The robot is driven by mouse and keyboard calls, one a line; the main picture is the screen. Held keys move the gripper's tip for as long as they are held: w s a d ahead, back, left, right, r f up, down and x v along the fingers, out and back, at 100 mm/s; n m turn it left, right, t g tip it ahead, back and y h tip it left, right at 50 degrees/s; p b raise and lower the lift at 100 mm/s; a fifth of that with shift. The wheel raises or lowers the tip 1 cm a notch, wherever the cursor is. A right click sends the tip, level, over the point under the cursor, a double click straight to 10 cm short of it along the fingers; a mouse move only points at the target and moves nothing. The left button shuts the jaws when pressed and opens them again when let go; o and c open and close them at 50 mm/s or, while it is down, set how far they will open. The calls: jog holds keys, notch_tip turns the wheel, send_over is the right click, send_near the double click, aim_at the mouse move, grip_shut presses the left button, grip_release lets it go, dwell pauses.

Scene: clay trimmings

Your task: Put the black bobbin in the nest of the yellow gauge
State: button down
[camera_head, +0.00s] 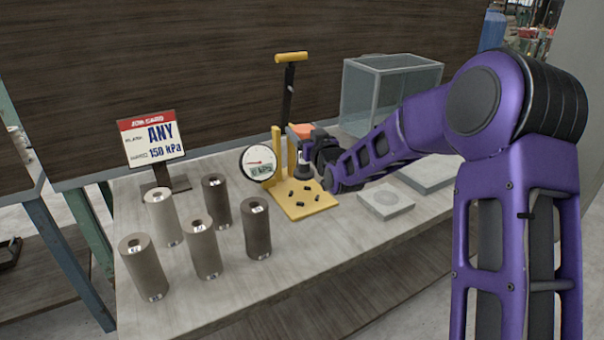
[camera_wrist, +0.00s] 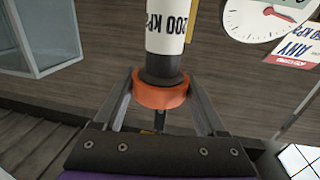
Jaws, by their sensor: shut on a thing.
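The black bobbin (camera_wrist: 164,65) has a white label band reading 200 KPA and an orange ring at the end nearer my wrist. My gripper (camera_wrist: 160,88) is shut on it, with one finger on either side. In the head view the bobbin (camera_head: 303,171) hangs roughly upright from my gripper (camera_head: 312,155), above the yellow gauge's base. The yellow gauge (camera_head: 320,207) has a flat base plate with several short black pegs, a yellow post, a round dial and a yellow-handled lever. The bobbin appears apart from the plate. The exact nest outline is hard to make out.
Several labelled clay cylinders (camera_head: 201,248) stand on the table (camera_head: 330,255) left of the gauge. A job card (camera_head: 152,139) stands behind them. A glass case (camera_head: 362,97) is behind right; a grey block (camera_head: 385,202) lies right of the gauge. Clear table lies in front.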

jog(key=shift+f+b, duration=0.3)
jog(key=shift+f, duration=3.3)
jog(key=shift+f, duration=0.2)
grip_release()
jog(key=shift+r, duration=0.15)
jog(key=shift+s, duration=0.15)
jog(key=v, duration=1.2)
jog(key=shift+r, duration=0.1)
